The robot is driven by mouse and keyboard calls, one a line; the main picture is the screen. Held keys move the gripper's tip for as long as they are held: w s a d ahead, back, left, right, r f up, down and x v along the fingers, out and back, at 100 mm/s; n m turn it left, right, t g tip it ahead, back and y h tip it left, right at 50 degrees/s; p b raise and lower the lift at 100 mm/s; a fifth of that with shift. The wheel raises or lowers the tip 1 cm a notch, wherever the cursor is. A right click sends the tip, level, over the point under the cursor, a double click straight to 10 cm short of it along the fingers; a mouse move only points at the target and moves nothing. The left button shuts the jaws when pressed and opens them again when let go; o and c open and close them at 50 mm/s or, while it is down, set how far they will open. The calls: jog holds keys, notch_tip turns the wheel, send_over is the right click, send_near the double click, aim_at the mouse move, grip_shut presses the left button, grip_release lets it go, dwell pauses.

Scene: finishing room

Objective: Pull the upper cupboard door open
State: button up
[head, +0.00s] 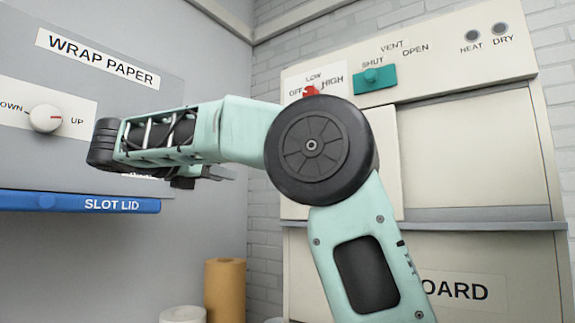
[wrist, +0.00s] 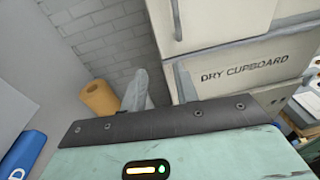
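The upper cupboard door (head: 391,170) is a cream panel on the white cupboard in the head view, largely hidden behind my arm. It looks closed, though its edges are partly covered. In the wrist view the upper door (wrist: 222,18) is at the top, with an upright bar handle (wrist: 177,20) near its left side. My gripper (head: 222,174) shows only partly in the head view, left of the cupboard. In the wrist view my gripper (wrist: 163,86) has two grey fingers apart with nothing seen between them. It is below the handle in the picture, not touching it.
The lower cupboard door (wrist: 255,65) is labelled DRY CUPBOARD, under a ledge (head: 480,226). A blue slot lid (head: 80,202) juts out left. Brown (head: 224,290) and white (head: 183,314) rolls stand below.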

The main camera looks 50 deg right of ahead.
notch_tip(320, 180, up, 6)
jog(key=s+d+m+g+h, duration=0.1)
jog(key=s+d+g, duration=0.1)
jog(key=shift+s+d+f+p, duration=0.1)
jog(key=shift+s+d+p, duration=0.45)
jog(key=shift+d, duration=2.2)
jog(key=shift+s+d+f+p, duration=0.1)
jog(key=shift+d+p, duration=0.8)
jog(key=shift+d, duration=1.9)
jog(key=shift+s+d+f+p, duration=0.1)
jog(key=shift+s+d+p, duration=0.45)
jog(key=shift+d, duration=2.2)
jog(key=shift+w, duration=0.2)
grip_shut()
